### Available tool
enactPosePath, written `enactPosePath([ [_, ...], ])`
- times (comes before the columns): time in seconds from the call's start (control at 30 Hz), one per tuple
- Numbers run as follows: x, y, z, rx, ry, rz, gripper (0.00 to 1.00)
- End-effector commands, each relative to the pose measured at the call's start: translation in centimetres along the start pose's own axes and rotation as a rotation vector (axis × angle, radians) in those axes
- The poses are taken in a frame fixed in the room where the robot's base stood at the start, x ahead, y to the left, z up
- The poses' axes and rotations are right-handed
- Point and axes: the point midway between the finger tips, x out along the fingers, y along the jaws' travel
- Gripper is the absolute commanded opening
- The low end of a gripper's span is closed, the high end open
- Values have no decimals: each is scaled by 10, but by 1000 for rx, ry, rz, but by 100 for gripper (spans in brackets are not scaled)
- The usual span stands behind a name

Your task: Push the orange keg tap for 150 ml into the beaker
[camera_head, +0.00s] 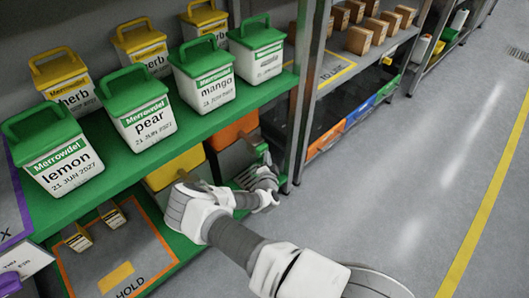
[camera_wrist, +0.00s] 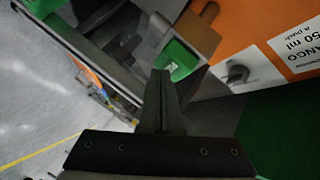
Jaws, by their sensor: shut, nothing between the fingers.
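The orange keg (camera_head: 234,131) stands on the lower shelf, at the right end beside a yellow one. In the wrist view its orange front (camera_wrist: 232,30) fills the upper right, with a white label (camera_wrist: 298,45) reading "MANGO", "50 ml" and "push". A grey knob-like fitting (camera_wrist: 238,75) is on its front. A grey block-shaped part with a green face (camera_wrist: 178,60) is just beyond my fingertips; I cannot tell whether it is the tap. My gripper (camera_wrist: 162,75) is shut and empty, close to the keg's front; it also shows in the head view (camera_head: 266,160). I cannot make out the beaker.
A green shelf (camera_head: 215,106) with labelled green-lidded and yellow-lidded tubs is above and left. The floor (camera_head: 400,150) at right is clear.

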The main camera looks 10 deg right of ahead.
Motion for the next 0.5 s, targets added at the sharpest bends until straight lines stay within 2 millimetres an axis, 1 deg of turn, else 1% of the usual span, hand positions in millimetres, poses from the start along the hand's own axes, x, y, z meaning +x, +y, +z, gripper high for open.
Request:
enactPosePath([
  [0.5,5,-4,4,0,0,-2,0],
])
